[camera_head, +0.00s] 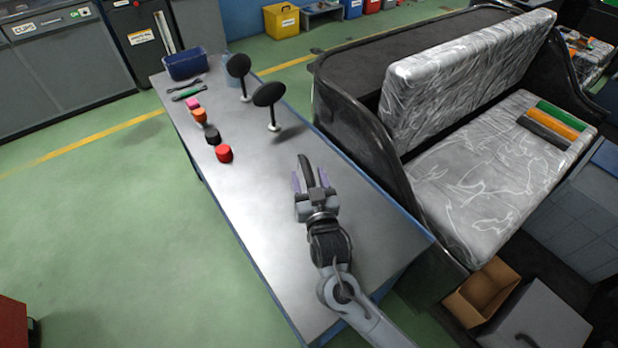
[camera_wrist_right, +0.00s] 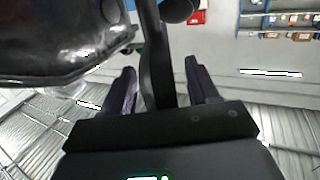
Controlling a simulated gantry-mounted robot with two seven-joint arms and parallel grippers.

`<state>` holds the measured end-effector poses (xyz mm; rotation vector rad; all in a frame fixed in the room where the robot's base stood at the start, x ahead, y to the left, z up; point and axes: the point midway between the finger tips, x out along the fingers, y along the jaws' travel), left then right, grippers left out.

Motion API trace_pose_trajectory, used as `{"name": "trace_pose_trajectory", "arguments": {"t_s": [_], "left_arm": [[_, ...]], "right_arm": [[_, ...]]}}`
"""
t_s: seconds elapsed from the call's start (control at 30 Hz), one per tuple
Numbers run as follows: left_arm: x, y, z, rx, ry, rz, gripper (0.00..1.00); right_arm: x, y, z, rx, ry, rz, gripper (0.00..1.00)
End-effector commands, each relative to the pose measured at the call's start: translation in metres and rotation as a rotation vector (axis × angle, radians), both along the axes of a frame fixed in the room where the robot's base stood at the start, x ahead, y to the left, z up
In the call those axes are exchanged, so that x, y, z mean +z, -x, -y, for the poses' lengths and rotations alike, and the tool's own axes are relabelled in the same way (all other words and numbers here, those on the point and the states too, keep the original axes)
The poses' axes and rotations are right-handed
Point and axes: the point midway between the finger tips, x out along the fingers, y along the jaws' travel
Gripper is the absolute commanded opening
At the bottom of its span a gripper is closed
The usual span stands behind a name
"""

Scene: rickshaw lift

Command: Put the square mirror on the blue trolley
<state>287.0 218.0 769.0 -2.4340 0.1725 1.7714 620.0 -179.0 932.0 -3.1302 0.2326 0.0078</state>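My right gripper (camera_head: 311,181) is over the long metal-topped table, with its fingers apart. A dark, narrow piece (camera_head: 306,170) stands between the fingers, perhaps a mirror seen edge-on; its shape is unclear. In the right wrist view a black bar (camera_wrist_right: 157,60) runs between the spread fingers (camera_wrist_right: 165,85), with gaps visible on both sides. Two dark rounded mirrors on stands, one farther back (camera_head: 239,66) and one nearer (camera_head: 269,95), stand on the table. I cannot pick out the square mirror or a blue trolley for certain. My left gripper is not in view.
The table (camera_head: 260,190) has a blue edge. A blue bin (camera_head: 185,64), tools and several small coloured pieces, including a red one (camera_head: 224,153), line its left side. A black rickshaw body with a silver seat (camera_head: 475,190) stands close on the right. Green floor is clear at left.

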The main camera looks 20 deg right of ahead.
Motion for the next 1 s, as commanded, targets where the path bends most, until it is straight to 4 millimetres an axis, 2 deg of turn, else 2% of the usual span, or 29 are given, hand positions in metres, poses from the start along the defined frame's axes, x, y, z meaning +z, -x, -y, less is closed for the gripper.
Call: {"name": "trace_pose_trajectory", "arguments": {"t_s": [0.27, 0.37, 0.47, 0.8, 1.0], "left_arm": [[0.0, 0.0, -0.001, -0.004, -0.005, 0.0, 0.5], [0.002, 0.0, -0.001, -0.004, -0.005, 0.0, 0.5], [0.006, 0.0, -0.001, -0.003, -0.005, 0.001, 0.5], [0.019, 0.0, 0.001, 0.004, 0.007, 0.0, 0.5], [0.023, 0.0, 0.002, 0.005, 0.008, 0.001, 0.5]], "right_arm": [[0.003, 0.0, 0.0, 0.0, 0.0, 0.001, 0.6], [0.003, 0.007, -0.001, 0.001, 0.0, -0.001, 0.6], [0.004, 0.019, -0.003, 0.001, -0.001, -0.002, 0.6], [0.004, 0.081, -0.012, 0.0, -0.001, -0.003, 0.6], [0.004, 0.107, -0.016, 0.0, 0.0, -0.001, 0.6]]}}
